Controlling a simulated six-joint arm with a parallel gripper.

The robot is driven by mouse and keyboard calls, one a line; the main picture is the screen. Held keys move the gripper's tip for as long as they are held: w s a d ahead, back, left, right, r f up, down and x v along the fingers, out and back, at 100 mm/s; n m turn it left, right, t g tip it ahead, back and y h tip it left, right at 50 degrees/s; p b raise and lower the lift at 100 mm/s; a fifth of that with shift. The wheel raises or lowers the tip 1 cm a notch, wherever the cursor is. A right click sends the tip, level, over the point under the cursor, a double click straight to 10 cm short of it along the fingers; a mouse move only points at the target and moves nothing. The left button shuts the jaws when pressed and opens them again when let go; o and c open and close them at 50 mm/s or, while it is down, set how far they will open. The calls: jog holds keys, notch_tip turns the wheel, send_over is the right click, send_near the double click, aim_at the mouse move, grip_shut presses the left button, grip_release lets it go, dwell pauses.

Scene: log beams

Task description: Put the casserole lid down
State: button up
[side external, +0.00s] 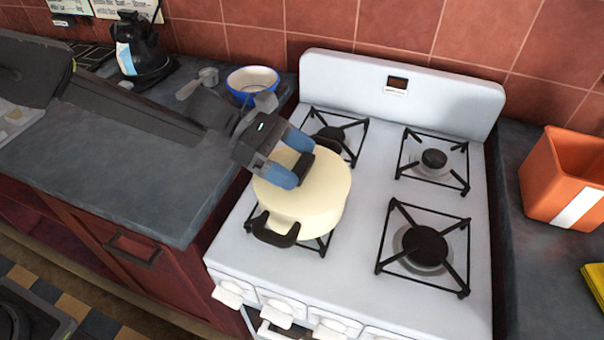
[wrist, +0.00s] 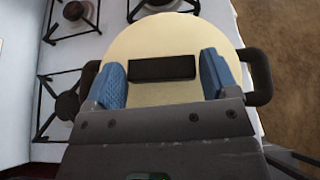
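The cream casserole (side external: 300,210) stands on the front left burner of the white stove, with a dark side handle showing toward the front. Its pale round lid (wrist: 160,40) lies over the pot and looks level. The lid's black bar handle (wrist: 162,68) shows in the middle of the lid. My gripper (side external: 292,160) is low over the lid. Its blue fingers (wrist: 162,75) are wide apart, one beyond each end of the bar handle, with narrow gaps. It looks open; whether a finger touches the handle is hard to tell. The gripper partly hides the lid in the side view.
The stove's other burners (side external: 425,245) are empty. A blue-rimmed white bowl (side external: 253,82) and a dark kettle-like appliance (side external: 140,50) stand on the left counter (side external: 150,190). An orange container (side external: 565,175) stands on the right counter.

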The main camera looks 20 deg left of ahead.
jog(key=c, duration=0.6)
jog(key=shift+r, duration=0.1)
